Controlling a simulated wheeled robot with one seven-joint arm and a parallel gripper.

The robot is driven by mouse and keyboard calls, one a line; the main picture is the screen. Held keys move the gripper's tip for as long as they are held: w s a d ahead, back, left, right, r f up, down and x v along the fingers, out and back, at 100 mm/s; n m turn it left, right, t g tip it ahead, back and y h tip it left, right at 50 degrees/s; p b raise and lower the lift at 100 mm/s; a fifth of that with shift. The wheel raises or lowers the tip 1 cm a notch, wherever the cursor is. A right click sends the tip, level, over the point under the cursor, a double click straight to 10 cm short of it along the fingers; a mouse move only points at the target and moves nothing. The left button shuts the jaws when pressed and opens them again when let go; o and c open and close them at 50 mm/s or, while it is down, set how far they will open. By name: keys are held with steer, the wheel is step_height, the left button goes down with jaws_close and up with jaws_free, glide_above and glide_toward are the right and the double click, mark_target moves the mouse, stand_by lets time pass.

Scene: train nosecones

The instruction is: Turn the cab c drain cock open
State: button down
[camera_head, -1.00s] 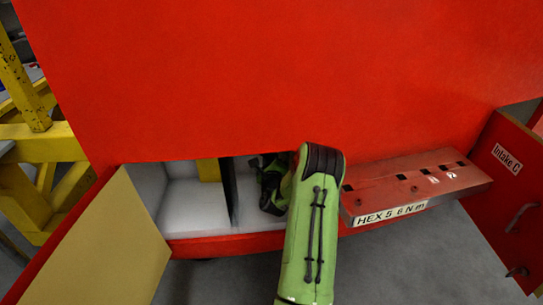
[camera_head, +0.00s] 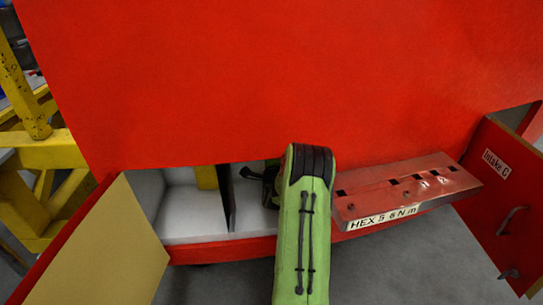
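No drain cock can be made out; the inside of the right-hand bay is mostly hidden by my arm. My green arm reaches into the open low compartment (camera_head: 185,208) of the red cab. Dark parts at the arm's far end, probably my gripper (camera_head: 268,183), show in the bay right of the dark divider. Its fingertips are hidden, so I cannot tell whether it is open or shut or touching anything.
A beige-faced door (camera_head: 110,255) stands open at left. A red rack (camera_head: 400,190) labelled "HEX 5 6 N m" juts out right of my arm. An open door (camera_head: 500,205) labelled "Intake C" is at far right. Yellow framework (camera_head: 50,150) stands left. Grey floor is clear below the rack.

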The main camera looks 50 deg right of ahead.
stand_by(0.4)
steer(key=c, duration=1.1)
jaws_free()
